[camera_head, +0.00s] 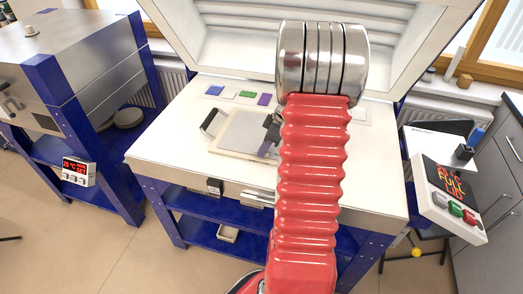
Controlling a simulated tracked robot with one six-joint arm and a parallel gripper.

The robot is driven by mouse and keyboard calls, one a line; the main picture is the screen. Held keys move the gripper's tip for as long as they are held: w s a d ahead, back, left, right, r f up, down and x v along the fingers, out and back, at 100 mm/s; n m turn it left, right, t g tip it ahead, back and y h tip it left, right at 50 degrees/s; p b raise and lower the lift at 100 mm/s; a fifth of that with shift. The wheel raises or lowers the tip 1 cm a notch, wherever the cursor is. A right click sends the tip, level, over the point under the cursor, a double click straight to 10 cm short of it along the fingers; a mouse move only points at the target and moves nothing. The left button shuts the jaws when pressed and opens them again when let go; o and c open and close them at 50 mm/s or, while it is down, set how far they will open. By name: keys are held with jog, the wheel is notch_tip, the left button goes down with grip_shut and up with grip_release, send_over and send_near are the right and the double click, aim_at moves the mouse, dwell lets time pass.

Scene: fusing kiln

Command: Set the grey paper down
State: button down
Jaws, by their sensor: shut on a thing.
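The grey paper (243,136) is a thin pale grey sheet over the cream board (219,148) on the open kiln's white bed. I cannot tell whether it rests on the board or hangs just above it. My gripper (269,138) is at the right edge of the paper, shut on it. My red arm hides part of the gripper and the bed to its right.
The kiln lid (225,45) stands open behind. Blue (215,90), green (247,94) and purple (264,99) pieces lie at the back of the bed. A dark handle (212,121) is left of the paper. A control panel (448,197) stands right.

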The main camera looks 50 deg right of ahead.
jog(key=c, duration=1.9)
grip_release()
jog(key=v, duration=1.2)
